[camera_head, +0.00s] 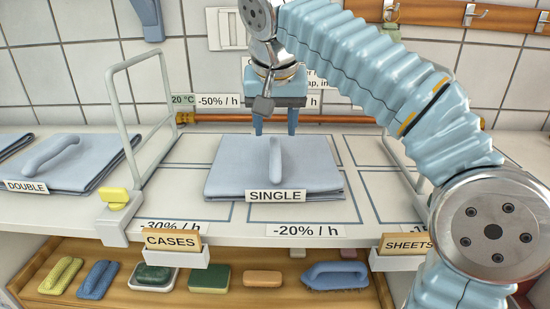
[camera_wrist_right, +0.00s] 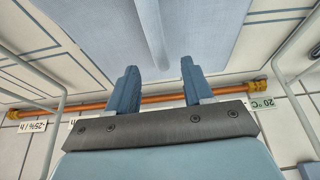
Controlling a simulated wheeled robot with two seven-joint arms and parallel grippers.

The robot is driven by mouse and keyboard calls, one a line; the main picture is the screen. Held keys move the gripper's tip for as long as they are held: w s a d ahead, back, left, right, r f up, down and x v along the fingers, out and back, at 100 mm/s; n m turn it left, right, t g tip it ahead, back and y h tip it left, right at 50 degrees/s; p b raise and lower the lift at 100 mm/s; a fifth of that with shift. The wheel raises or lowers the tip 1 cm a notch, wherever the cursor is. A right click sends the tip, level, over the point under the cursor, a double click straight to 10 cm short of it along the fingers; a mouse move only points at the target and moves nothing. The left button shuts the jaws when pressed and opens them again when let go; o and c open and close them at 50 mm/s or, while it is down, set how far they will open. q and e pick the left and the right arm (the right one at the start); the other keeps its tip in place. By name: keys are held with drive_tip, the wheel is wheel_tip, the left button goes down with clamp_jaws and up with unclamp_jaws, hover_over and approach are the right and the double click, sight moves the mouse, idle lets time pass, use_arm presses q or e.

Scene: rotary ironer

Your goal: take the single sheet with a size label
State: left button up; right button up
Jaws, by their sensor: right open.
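The single sheet (camera_head: 236,170) is a folded grey-blue cloth lying flat in the middle of the shelf, with a raised grip-like ridge on top and a SINGLE label (camera_head: 275,196) at its front edge. It also shows at the top of the right wrist view (camera_wrist_right: 205,35). My right gripper (camera_head: 275,126) points down at the sheet's back edge, open and empty; its two blue fingers (camera_wrist_right: 160,88) are apart with nothing between them. I cannot tell whether the fingertips touch the cloth. My left gripper is not in view.
A folded sheet labelled DOUBLE (camera_head: 80,172) lies at the left beyond a white wire divider (camera_head: 122,130). CASES (camera_head: 172,241) and SHEETS (camera_head: 408,245) tags hang at the shelf's front. Several brushes and soaps lie on the wooden shelf below. A copper pipe (camera_head: 340,118) runs behind.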

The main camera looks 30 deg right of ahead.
sight(275, 143)
drive_tip(key=shift+x, duration=2.2)
drive_tip(key=shift+c, duration=0.5)
clamp_jaws()
